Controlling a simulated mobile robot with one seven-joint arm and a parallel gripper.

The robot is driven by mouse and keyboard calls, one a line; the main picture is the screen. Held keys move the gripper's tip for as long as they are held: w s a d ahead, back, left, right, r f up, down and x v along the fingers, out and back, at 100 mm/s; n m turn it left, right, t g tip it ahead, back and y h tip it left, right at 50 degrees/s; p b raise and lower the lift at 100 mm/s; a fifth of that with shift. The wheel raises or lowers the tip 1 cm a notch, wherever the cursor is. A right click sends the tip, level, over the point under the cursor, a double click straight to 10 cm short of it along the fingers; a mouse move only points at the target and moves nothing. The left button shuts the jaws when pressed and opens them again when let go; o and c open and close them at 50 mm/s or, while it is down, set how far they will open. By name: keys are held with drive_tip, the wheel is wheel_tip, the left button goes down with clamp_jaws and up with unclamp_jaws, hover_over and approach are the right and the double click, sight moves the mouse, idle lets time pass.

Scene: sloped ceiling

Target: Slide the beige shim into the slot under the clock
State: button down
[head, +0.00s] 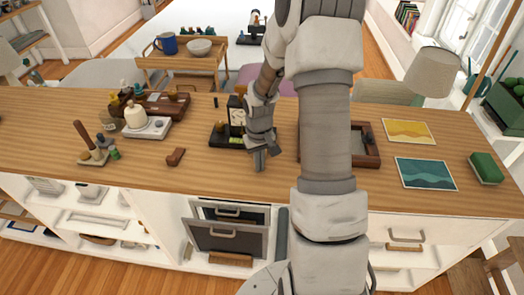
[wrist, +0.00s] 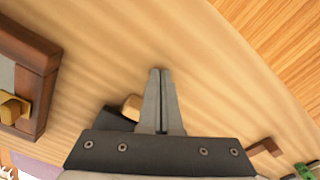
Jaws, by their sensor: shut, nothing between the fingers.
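The small clock (head: 237,112) has a dark case and a pale face. It stands upright on a black base (head: 222,137) on the wooden counter. My gripper (head: 259,162) is shut and empty, just in front of the right part of that base; its closed fingers (wrist: 160,78) point down at the counter. In the wrist view a small beige piece (wrist: 131,106), likely the shim, shows left of the fingers against a black part. I cannot tell whether it is in the slot or only beside it. The slot is hidden, and my arm covers this area in the head view.
A dark wooden tray (head: 372,158) stands to the right, with two picture cards and a green sponge (head: 486,167) beyond. A brown block (head: 176,156) lies to the left, near a white scale (head: 149,128). The counter in front of the base is clear.

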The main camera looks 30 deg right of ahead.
drive_tip(key=shift+s+a+r+p, duration=0.15)
drive_tip(key=shift+s+r+p, duration=0.3)
drive_tip(key=shift+p, duration=0.3)
drive_tip(key=shift+s+a+r+p, duration=0.25)
drive_tip(key=shift+r+p, duration=0.3)
drive_tip(key=shift+r, duration=0.25)
drive_tip(key=shift+s+a+r+p, duration=0.2)
drive_tip(key=shift+r+p, duration=0.3)
drive_tip(key=shift+r, duration=0.35)
drive_tip(key=shift+s+a+r+p, duration=0.15)
drive_tip(key=shift+s+r+p, duration=0.1)
drive_tip(key=shift+r+p, duration=0.45)
drive_tip(key=shift+r, duration=0.1)
drive_tip(key=shift+r, duration=0.35)
drive_tip(key=s+a+r+t, duration=0.1)
drive_tip(key=s+a+r, duration=0.2)
drive_tip(key=r, duration=0.6)
drive_tip(key=s+a+r+t, duration=0.2)
drive_tip(key=s+a+r, duration=0.2)
drive_tip(key=s+r, duration=0.4)
drive_tip(key=s+a+r+t, duration=0.2)
drive_tip(key=s+a+r, duration=0.2)
drive_tip(key=r, duration=0.6)
drive_tip(key=shift+s+n, duration=0.4)
drive_tip(key=shift+s, duration=0.3)
